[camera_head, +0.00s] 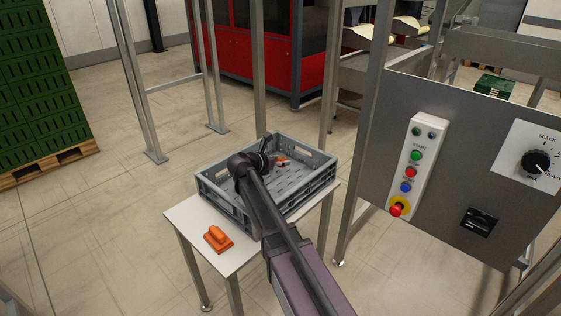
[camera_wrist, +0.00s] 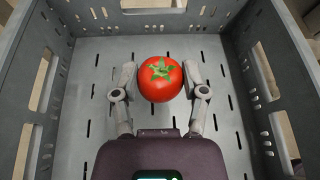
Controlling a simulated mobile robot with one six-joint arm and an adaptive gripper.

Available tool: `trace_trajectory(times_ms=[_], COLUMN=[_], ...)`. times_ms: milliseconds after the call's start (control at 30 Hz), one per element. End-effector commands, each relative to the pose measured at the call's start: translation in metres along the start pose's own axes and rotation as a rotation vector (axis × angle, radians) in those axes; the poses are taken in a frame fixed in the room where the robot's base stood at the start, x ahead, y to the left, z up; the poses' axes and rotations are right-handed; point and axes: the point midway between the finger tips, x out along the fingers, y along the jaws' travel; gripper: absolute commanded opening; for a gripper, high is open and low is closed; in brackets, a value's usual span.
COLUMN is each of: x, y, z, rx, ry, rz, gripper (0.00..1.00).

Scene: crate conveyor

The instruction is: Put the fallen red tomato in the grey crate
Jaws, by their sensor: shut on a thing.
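A red tomato (camera_wrist: 160,79) with a green stem top sits between the two fingers of my gripper (camera_wrist: 160,84) in the wrist view. The fingers are shut on its sides. The grey crate (camera_head: 207,197) stands on a small white table, and its slotted floor and side walls surround the tomato in the wrist view (camera_wrist: 43,100). My gripper is inside the crate's outline; I cannot tell whether the tomato touches the floor. In the head view my arm covers part of the crate, and a small bit of red (camera_head: 281,160) shows beside my gripper.
An orange object (camera_head: 217,239) lies on the white table (camera_head: 190,222) in front of the crate. A metal panel (camera_head: 450,180) with buttons and a dial stands to the right. Green stacked crates (camera_head: 45,95) are at the far left. Floor left of the table is clear.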

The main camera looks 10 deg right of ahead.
Motion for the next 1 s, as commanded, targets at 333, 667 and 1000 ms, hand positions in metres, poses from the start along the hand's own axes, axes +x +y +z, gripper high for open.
trace_trajectory(times_ms=[333, 667, 1000], x=[0.000, 0.000, -0.006], y=[0.000, 0.000, -0.001], z=[0.000, 0.001, 0.015], rx=[0.000, 0.000, 0.000], ry=[0.000, 0.000, 0.000], rz=[0.000, 0.000, 0.000], gripper=[0.91, 0.91, 0.91])
